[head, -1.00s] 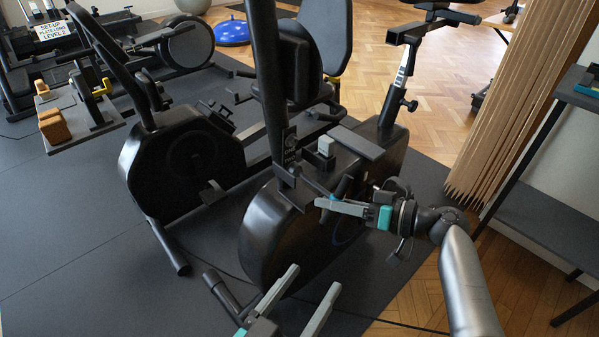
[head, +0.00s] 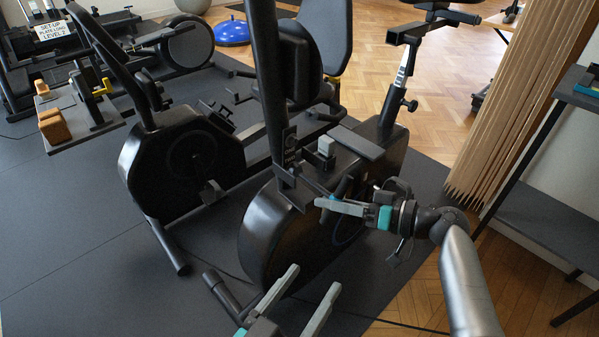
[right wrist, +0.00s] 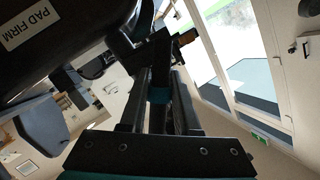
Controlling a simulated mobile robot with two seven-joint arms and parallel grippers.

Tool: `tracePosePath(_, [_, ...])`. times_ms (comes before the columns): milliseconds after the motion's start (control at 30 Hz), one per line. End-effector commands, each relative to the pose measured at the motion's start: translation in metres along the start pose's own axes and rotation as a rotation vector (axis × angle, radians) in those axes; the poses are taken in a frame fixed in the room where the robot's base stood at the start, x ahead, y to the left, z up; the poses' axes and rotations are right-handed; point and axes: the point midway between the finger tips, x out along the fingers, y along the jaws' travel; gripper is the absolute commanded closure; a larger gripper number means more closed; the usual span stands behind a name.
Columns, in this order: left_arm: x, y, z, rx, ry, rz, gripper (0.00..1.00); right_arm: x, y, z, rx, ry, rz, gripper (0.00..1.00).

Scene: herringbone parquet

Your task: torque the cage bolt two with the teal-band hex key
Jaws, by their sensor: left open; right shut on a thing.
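My right gripper (head: 320,203) is shut on the hex key at the front of the near exercise bike (head: 275,235). In the right wrist view the key's teal band (right wrist: 159,95) shows between the fingers. A dark part of the key or bike lies just beyond it; I cannot tell which. Cage bolt two cannot be made out, and whether the key's tip sits in it cannot be told. My left gripper (head: 314,278) is open and empty, low in front of the bike's housing.
A second bike (head: 180,160) stands to the left. Orange-brown blocks (head: 54,127) lie on a grey platform at far left. A slatted wooden screen (head: 515,110) and dark shelf (head: 540,215) are at right.

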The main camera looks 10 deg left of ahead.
Motion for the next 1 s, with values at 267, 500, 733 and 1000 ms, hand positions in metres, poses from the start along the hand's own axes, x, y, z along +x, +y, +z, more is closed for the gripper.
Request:
tracePosePath(267, [0.0,0.0,0.0,0.0,0.0,0.0,0.2,0.0,-0.001,-0.001,-0.001,0.001,-0.002,1.0])
tracePosePath(500, [-0.001,0.001,-0.002,0.001,0.0,0.002,0.2,-0.004,-0.001,0.001,0.0,0.0,-0.001,1.0])
tracePosePath(733, [-0.001,0.001,-0.006,0.0,0.0,0.001,0.2,-0.017,-0.004,0.005,0.001,0.001,-0.001,1.0])
tracePosePath(1000, [-0.001,0.002,-0.009,0.0,0.0,0.0,0.2,-0.031,-0.006,0.012,0.001,0.001,0.0,1.0])
